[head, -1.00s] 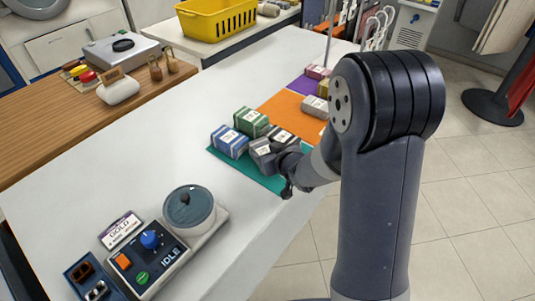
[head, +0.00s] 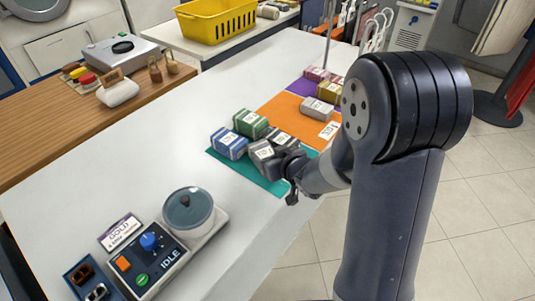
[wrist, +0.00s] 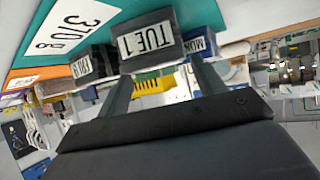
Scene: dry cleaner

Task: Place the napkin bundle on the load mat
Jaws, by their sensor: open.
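Several wrapped bundles sit on a teal mat (head: 270,184): a blue one (head: 229,143), a green one (head: 250,123), a grey one (head: 261,152) and a dark one (head: 284,139) partly behind my gripper. My gripper (head: 281,162) is low over the mat's right side, against the grey bundle in this view. In the wrist view my open fingers (wrist: 160,72) point at a dark grey bundle labelled TUE 1 (wrist: 150,38), which lies at their tips, not visibly clamped. No visible label names the napkin bundle or load mat.
An orange mat (head: 285,118) holds a grey bundle (head: 318,108) and a white card (head: 328,131). The white counter's middle is clear.

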